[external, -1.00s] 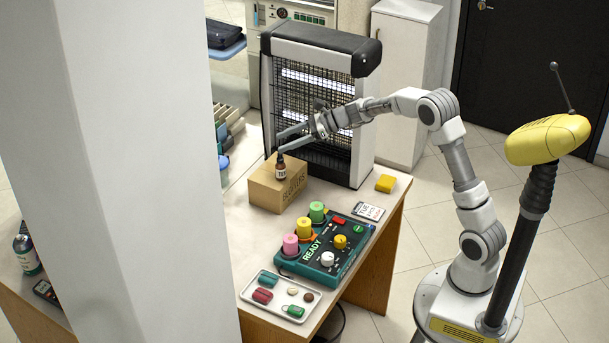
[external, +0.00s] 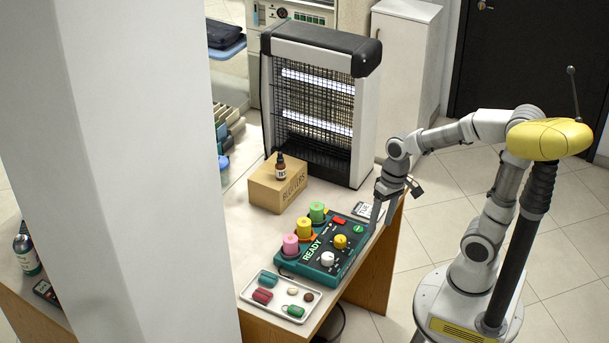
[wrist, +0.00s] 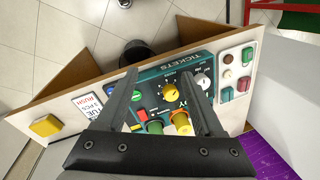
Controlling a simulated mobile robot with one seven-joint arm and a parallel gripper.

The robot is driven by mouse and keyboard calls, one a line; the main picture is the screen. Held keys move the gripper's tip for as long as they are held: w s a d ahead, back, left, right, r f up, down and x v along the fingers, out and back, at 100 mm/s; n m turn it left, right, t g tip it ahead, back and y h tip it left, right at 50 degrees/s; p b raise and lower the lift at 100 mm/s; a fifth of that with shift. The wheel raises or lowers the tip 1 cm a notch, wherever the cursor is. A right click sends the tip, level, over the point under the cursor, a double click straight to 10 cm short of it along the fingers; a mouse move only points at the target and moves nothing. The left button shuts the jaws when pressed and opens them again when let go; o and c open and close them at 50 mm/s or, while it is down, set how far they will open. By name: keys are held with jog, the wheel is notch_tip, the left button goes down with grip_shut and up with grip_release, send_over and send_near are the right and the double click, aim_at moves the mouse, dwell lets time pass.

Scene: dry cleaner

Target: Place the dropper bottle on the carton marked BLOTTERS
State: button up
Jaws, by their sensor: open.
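The brown dropper bottle (external: 280,167) with a dark cap and white label stands upright on top of the cardboard carton (external: 265,192), whose side lettering reads as BLOTTERS. My gripper (external: 383,213) is well to the right of them, near the table's right edge by the green device. In the wrist view my gripper (wrist: 168,78) is open, its two fingers apart and empty, pointing over the green device. The bottle and the carton do not show in the wrist view.
The green device (external: 325,250) with knobs and coloured spools fills the table's front part. A white tray (external: 262,294) of small items lies before it. A large caged lamp unit (external: 315,100) stands behind the carton. A yellow block (wrist: 46,126) lies near the table edge.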

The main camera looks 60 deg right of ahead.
jog(key=s+d+r+n+t+h+p, duration=0.1)
jog(key=s+r+n+t+p, duration=0.1)
jog(key=r+p, duration=0.4)
jog(key=s+d+r+n+t+h+p, duration=0.1)
jog(key=r+p, duration=0.5)
jog(key=r, duration=0.9)
jog(key=s+n+t, duration=0.1)
jog(key=s, duration=0.1)
jog(key=shift+s+d+t, duration=0.2)
jog(key=shift+s+t, duration=0.1)
